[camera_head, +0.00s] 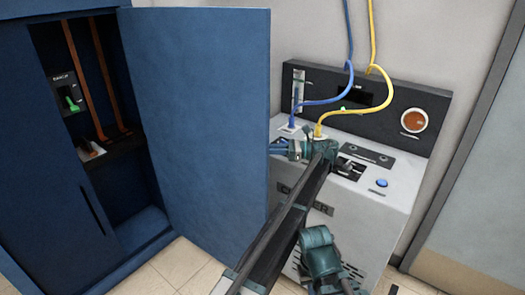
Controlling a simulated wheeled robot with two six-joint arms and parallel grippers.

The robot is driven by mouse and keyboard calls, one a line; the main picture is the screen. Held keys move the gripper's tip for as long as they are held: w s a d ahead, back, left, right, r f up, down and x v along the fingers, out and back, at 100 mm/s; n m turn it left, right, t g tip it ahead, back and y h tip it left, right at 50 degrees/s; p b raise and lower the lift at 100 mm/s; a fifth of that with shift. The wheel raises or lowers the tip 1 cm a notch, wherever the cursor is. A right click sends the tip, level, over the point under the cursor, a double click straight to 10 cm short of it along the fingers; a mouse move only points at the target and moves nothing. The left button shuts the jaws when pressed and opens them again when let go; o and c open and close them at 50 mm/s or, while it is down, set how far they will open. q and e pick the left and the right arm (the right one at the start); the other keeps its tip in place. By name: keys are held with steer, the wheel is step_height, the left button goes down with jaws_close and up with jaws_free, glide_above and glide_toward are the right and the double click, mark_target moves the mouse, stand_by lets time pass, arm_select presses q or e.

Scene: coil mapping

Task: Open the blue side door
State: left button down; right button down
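The blue side door (205,110) belongs to the blue cabinet and stands swung wide open, its free edge toward the middle of the picture. The cabinet's inside (95,110) shows to the left of it. One arm reaches up from the bottom middle, and its wrist turns left; I take it for my left. Its gripper (276,148) is at the door's free edge, and its fingertips are partly hidden there. I cannot tell whether it touches the door or is open. A teal joint of mine shows at the bottom middle, but no second gripper shows.
Inside the cabinet are a green-handled switch (71,102) and orange-brown strips (88,75). A grey console (372,205) stands right of the door, with a blue cable (349,40) and a yellow cable (384,85) plugged in. A grey door frame is at far right.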

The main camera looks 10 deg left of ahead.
arm_select(q)
steer(key=shift+w+a, duration=0.15)
steer(key=c, duration=1.1)
jaws_free()
steer(key=shift+a, duration=0.2)
steer(key=shift+d, duration=0.2)
